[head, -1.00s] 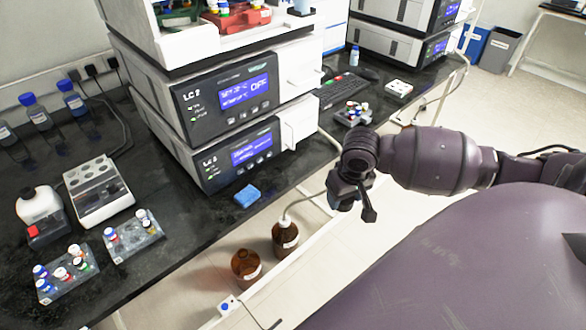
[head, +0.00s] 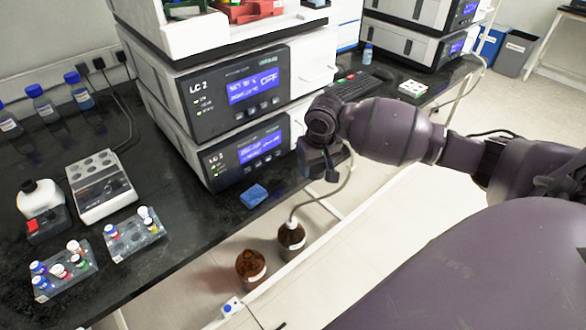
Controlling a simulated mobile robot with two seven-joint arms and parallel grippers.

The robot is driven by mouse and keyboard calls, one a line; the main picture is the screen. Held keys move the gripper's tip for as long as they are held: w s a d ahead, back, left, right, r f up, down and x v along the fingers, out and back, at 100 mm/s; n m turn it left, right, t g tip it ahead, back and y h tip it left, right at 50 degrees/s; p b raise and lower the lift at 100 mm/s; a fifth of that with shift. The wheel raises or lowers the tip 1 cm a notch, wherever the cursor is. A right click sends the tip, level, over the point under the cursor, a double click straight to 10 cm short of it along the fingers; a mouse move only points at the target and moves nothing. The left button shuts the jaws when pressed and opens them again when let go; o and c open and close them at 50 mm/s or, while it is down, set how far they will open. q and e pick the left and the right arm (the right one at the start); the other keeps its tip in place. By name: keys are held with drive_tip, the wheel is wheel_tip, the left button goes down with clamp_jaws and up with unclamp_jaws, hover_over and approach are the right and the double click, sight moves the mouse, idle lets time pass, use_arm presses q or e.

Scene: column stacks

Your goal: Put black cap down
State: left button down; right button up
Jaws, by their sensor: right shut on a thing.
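My right gripper (head: 326,166) is in the middle of the head view, at the end of the dark purple arm coming in from the right. It is shut on a small dark piece, the black cap (head: 332,176), which shows only as a dark shape at the fingertips. The gripper is over the front edge of the black bench (head: 188,237), close to the lower right of the LC instrument stack. My left gripper is not in view.
A blue sponge (head: 254,195) lies near the bench's front edge. Two brown bottles (head: 250,265) stand below the bench, one with a tube. The instrument stack (head: 235,95) rises behind.

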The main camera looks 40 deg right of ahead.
drive_tip(key=b, duration=0.2)
approach(294, 175)
drive_tip(key=shift+w+d+f, duration=0.15)
drive_tip(key=shift+w+f, duration=0.15)
drive_tip(key=shift+f, duration=0.5)
wheel_tip(294, 175, down, 5)
drive_tip(key=shift+f+b, duration=0.1)
drive_tip(key=shift+b, duration=1)
drive_tip(key=shift+w, duration=0.1)
drive_tip(key=o, duration=0.7)
drive_tip(key=shift+o, duration=1)
